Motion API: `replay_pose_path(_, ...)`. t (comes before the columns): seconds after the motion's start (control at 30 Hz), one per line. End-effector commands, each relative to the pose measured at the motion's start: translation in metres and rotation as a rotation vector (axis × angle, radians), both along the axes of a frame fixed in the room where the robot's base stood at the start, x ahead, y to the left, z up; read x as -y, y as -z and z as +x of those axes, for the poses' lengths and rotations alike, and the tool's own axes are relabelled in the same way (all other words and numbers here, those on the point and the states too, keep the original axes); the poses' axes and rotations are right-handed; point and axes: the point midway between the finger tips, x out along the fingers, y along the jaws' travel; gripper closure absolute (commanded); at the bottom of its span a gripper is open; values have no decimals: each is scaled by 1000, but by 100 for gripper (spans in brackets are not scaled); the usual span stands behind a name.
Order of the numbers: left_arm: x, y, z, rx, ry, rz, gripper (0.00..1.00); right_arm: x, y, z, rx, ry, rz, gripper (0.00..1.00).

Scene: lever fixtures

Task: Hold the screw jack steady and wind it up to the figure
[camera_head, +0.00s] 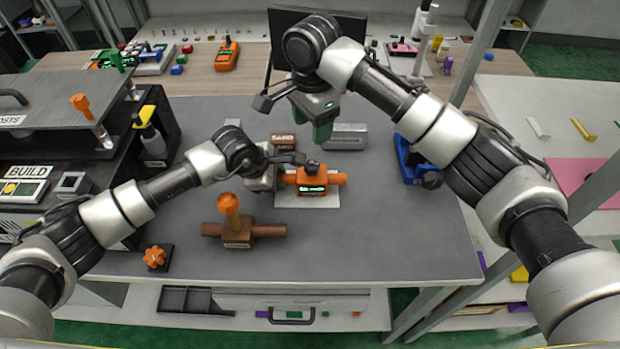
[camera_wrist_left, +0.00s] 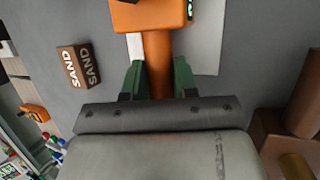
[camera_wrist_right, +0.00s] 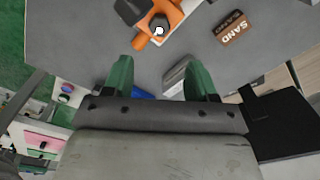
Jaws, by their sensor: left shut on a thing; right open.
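The orange screw jack (camera_head: 313,188) stands on a pale plate (camera_head: 300,201) in the middle of the table. It has a lit green display, too small to read, a bar on each side and a dark knob (camera_head: 312,166) on top. My left gripper (camera_head: 280,178) is shut on the jack's left bar; in the left wrist view the orange bar (camera_wrist_left: 158,60) lies between the green fingers. My right gripper (camera_head: 321,122) is open and empty, pointing down behind and above the jack. In the right wrist view the knob (camera_wrist_right: 160,27) shows at the top, beyond the fingers (camera_wrist_right: 164,80).
A brown lever fixture (camera_head: 243,231) with an orange handle stands in front left. A brown SAND block (camera_head: 283,142) and a grey box (camera_head: 347,136) sit behind the jack. A blue object (camera_head: 408,160) is at right. The front right table is clear.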

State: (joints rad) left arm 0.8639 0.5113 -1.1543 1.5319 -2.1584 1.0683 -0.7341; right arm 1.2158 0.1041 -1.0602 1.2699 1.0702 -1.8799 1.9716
Motion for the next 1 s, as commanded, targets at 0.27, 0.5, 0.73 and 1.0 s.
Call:
replay_pose_path(0.27,0,0,0,0,0,0,100,0,-40,0,0,0,0,43)
replay_pose_path(0.5,0,0,0,-1,0,0,100,0,-45,0,-2,0,0,43)
replay_pose_path(0.73,0,0,0,-1,0,0,54,0,-45,0,-2,1,-1,43)
replay_pose_path(1.0,0,0,0,0,0,0,42,0,-45,0,-2,1,-1,43)
